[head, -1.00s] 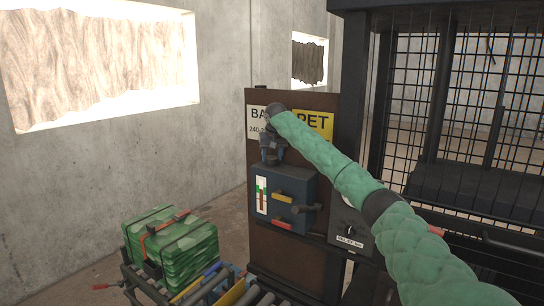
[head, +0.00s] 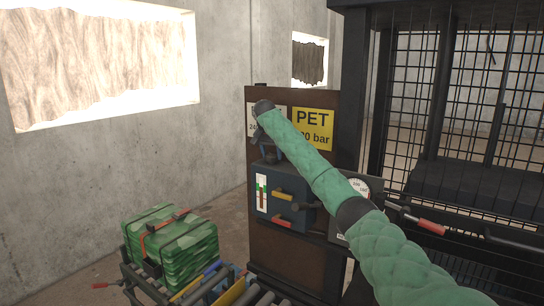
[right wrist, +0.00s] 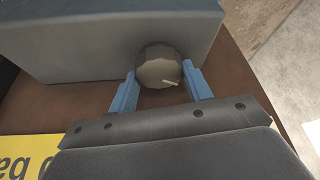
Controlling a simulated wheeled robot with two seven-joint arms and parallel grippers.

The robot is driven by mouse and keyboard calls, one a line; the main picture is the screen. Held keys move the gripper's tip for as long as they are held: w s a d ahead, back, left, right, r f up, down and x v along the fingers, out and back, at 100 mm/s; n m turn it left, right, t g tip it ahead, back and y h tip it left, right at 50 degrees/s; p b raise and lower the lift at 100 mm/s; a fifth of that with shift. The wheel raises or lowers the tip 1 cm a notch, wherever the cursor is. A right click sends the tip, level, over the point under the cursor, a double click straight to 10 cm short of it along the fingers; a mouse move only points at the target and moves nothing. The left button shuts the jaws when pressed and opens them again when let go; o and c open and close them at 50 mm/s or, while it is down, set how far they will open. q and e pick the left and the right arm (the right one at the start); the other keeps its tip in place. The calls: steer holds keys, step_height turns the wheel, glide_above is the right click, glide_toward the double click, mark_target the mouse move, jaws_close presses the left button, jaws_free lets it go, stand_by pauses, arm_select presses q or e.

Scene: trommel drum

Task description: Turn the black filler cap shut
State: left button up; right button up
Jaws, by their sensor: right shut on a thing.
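The black filler cap (right wrist: 158,68) is a round, ribbed knob with a pale pointer line, standing on the blue-grey box (right wrist: 110,40) in the right wrist view. My right gripper (right wrist: 163,77) is shut on it, one blue finger on each side; the pointer line runs toward the finger on the right. In the head view my right gripper (head: 271,156) is above the top of the box (head: 301,217), and the cap is hidden by the gripper and arm. My left gripper is not in view.
The box front has a sight gauge (head: 262,193), a yellow lever (head: 283,194) and a red lever (head: 282,221) close below. A round dial (head: 358,186) is beside my forearm. A strapped green bale (head: 170,245) sits at lower left. A mesh cage (head: 465,95) stands right.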

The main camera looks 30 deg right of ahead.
steer(key=m, duration=0.2)
steer(key=m+g+b, duration=0.1)
steer(key=m, duration=0.1)
steer(key=shift+w+a+r+m+g+h, duration=0.1)
steer(key=shift+w+a+m+g+h, duration=0.1)
steer(key=shift+m+g+h, duration=0.1)
steer(key=shift+r+m+g, duration=0.1)
steer(key=shift+m+g, duration=0.4)
steer(key=shift+m, duration=0.7)
steer(key=shift+p, duration=0.3)
steer(key=shift+r+m+g+p, duration=0.2)
steer(key=shift+m+g+p, duration=0.35)
steer(key=shift+m, duration=0.95)
steer(key=shift+w+d+m+g, duration=0.1)
steer(key=shift+m+g, duration=0.15)
steer(key=shift+m, duration=0.65)
steer(key=o, duration=0.9)
steer(key=shift+f, duration=0.1)
steer(key=shift+o, duration=0.4)
steer(key=shift+w+a+f, duration=0.1)
steer(key=shift+a, duration=0.1)
